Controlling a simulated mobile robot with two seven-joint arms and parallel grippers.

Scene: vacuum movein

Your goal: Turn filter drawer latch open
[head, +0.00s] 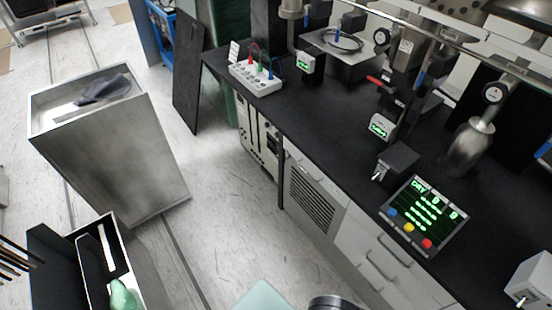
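No part is clearly marked as the filter drawer latch. A black box with a small silver lever (377,177) on its front stands on the counter edge, left of the control panel (424,214). Below the counter, a light grey cabinet has a louvred vent panel (312,203). To its right are pale drawers with bar handles (383,268). I cannot tell which of these is the filter drawer, or whether any latch is turned. A metallic rounded part shows at the bottom edge, too cropped to identify. Neither gripper is recognisable in view.
The black countertop (330,135) carries gauges, pipes and a white box with coloured plugs (256,77). A tall grey bin (115,160) stands on the left. An open container with a green item (122,294) is at the lower left. The floor between (230,220) is mostly clear.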

